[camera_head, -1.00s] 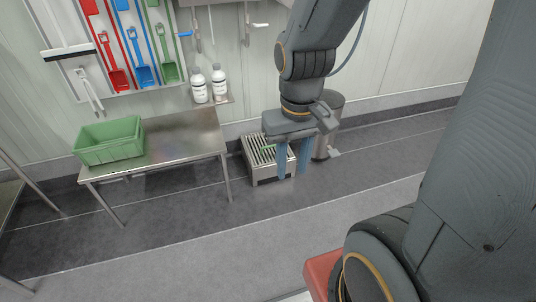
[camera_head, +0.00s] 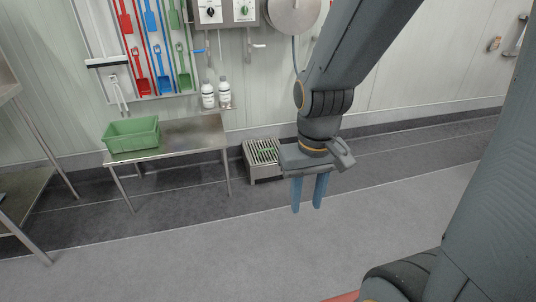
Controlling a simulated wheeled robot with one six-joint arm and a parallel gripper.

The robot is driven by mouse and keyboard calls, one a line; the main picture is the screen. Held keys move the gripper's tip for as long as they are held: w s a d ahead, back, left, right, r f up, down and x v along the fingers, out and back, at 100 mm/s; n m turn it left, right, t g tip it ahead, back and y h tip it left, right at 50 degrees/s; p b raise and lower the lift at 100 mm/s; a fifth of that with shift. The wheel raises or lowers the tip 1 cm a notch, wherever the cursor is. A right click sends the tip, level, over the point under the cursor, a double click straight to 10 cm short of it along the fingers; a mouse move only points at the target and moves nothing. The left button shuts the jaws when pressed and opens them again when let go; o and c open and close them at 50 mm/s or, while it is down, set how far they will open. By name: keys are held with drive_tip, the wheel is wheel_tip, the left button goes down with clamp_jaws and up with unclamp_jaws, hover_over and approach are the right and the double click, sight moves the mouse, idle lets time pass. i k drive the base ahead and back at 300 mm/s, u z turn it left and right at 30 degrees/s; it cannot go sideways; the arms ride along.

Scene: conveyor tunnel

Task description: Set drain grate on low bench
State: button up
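My gripper (camera_head: 307,208) hangs at the right of centre with its two blue fingers pointing down. The fingers are apart with floor visible between them, and nothing shows in them. A low steel bench (camera_head: 185,139) stands against the wall, left of my gripper. A low metal box with a slatted, grate-like top (camera_head: 259,148) stands on the floor between the bench and my gripper, and my gripper hides its right part. I cannot tell whether its slatted top is the drain grate; no separate loose grate shows.
A green crate (camera_head: 131,135) sits on the bench's left end. Two white bottles (camera_head: 216,94) stand on a small wall shelf above its right end. Coloured shovels (camera_head: 162,82) hang on the wall. A steel rack (camera_head: 32,207) stands at far left. The grey floor (camera_head: 190,265) in front is clear.

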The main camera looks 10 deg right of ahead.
sight(195, 133)
drive_tip(key=z, duration=0.65)
drive_tip(key=i, duration=0.75)
drive_tip(key=z, duration=0.8)
drive_tip(key=i, duration=1.6)
drive_tip(key=u, duration=1.35)
drive_tip(key=i, duration=0.7)
drive_tip(key=u, duration=0.75)
